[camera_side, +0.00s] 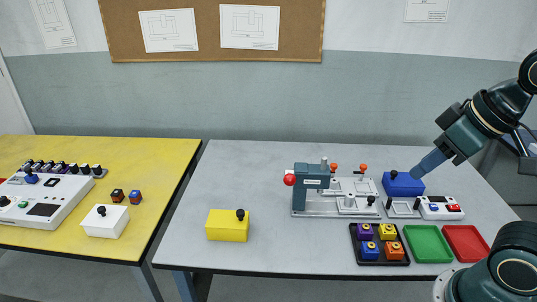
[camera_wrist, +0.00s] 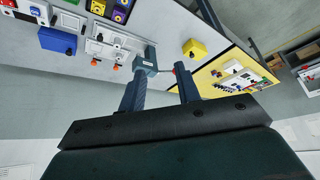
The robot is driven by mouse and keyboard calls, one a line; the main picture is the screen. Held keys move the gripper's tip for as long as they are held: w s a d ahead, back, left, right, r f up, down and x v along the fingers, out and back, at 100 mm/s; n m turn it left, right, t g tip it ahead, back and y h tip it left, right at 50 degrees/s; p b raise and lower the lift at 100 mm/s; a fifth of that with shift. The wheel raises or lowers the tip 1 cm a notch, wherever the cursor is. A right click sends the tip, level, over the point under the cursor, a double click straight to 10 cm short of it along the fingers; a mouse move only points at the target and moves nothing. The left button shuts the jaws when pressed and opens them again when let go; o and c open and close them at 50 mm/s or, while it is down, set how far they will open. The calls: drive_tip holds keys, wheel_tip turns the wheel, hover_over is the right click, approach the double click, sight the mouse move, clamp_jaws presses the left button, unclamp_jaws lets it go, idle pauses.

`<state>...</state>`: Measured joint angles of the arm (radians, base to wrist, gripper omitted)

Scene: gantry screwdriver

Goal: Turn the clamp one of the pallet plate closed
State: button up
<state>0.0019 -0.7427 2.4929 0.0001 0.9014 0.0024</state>
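The pallet plate (camera_side: 345,206) is a silver fixture on the grey table, beside a blue-grey gantry screwdriver (camera_side: 312,176) with a red ball knob (camera_side: 289,180). Two orange-knobbed clamps, (camera_side: 335,168) and (camera_side: 363,168), stand at its back edge. I cannot tell which is clamp one, nor whether either is closed. In the wrist view the orange knobs (camera_wrist: 95,62) and (camera_wrist: 116,66) show left of my fingers. My gripper (camera_side: 418,171) is right of the plate in the side view, apart from the clamps. In the wrist view its fingers (camera_wrist: 160,82) are spread with nothing gripped between them.
A blue box (camera_side: 403,185) stands close to my fingertips in the side view. A button box (camera_side: 440,207), a black tray of coloured blocks (camera_side: 353,250), a green tray (camera_side: 427,244) and a red tray (camera_side: 466,243) are nearby. A yellow box (camera_side: 227,226) stands left, with clear table around it.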

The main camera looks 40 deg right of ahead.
drive_tip(key=shift+o, duration=1.1)
drive_tip(key=shift+w+d+r, duration=0.1)
drive_tip(key=shift+w+r, duration=0.05)
drive_tip(key=shift+w, duration=0.1)
drive_tip(key=w+d+r+m+g, duration=0.1)
drive_tip(key=w+d+r+m, duration=0.1)
drive_tip(key=w, duration=0.4)
drive_tip(key=w+d+r+m+g, duration=0.1)
drive_tip(key=w+d+r, duration=0.1)
drive_tip(key=w, duration=0.4)
drive_tip(key=m+g, duration=0.4)
drive_tip(key=m, duration=0.5)
hover_over(334, 164)
wheel_tip(334, 164, down, 21)
drive_tip(key=shift+s+f, duration=0.1)
drive_tip(key=shift+f, duration=0.05)
wheel_tip(334, 164, down, 14)
drive_tip(key=shift+r, duration=0.1)
drive_tip(key=shift+c, duration=0.2)
